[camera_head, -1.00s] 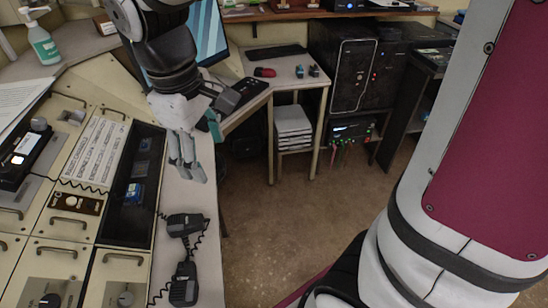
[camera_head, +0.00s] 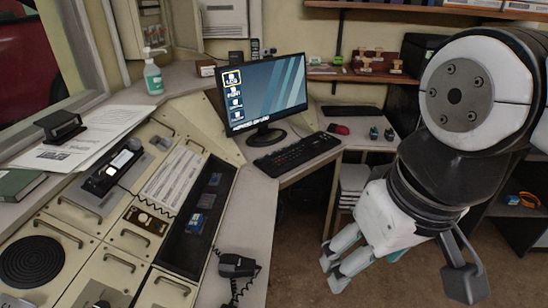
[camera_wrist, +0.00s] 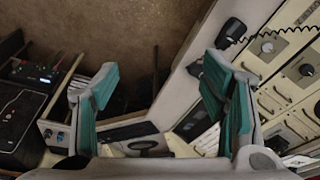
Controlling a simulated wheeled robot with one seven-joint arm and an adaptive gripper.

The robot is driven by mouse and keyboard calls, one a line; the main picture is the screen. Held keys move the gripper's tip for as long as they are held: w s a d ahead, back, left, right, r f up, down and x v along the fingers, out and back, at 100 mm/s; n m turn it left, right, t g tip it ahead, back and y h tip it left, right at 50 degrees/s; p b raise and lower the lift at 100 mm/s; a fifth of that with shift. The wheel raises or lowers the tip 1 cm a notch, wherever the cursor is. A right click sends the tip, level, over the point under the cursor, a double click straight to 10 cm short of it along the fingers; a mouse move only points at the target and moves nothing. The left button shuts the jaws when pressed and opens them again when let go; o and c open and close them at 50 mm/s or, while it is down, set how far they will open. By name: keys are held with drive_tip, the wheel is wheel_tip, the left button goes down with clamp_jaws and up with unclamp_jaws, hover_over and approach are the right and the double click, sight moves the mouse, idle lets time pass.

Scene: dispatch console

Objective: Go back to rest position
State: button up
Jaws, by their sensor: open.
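My gripper (camera_head: 334,272) hangs at the lower right of the head view, over the floor to the right of the console. Its fingers are spread, with nothing between them. The wrist view shows the gripper (camera_wrist: 160,78) from behind, with the teal finger pads wide apart and empty. Through the gap lie floor, the desk edge and a keyboard. My arm fills the right side of the head view, bent in front of the shelves.
The sloped console (camera_head: 150,190) stands at left, with a handheld microphone (camera_head: 238,265) on its edge. A monitor (camera_head: 262,95), keyboard (camera_head: 297,153) and sanitizer bottle (camera_head: 153,77) stand behind. A side desk (camera_head: 350,140) holds small items. Open floor (camera_head: 300,235) lies below my gripper.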

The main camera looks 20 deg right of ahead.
wheel_tip(320, 180, up, 8)
drive_tip(key=t+p, duration=0.1)
drive_tip(key=p, duration=0.6)
drive_tip(key=shift+r+t, duration=0.15)
drive_tip(key=shift+t, duration=0.15)
idle(0.5)
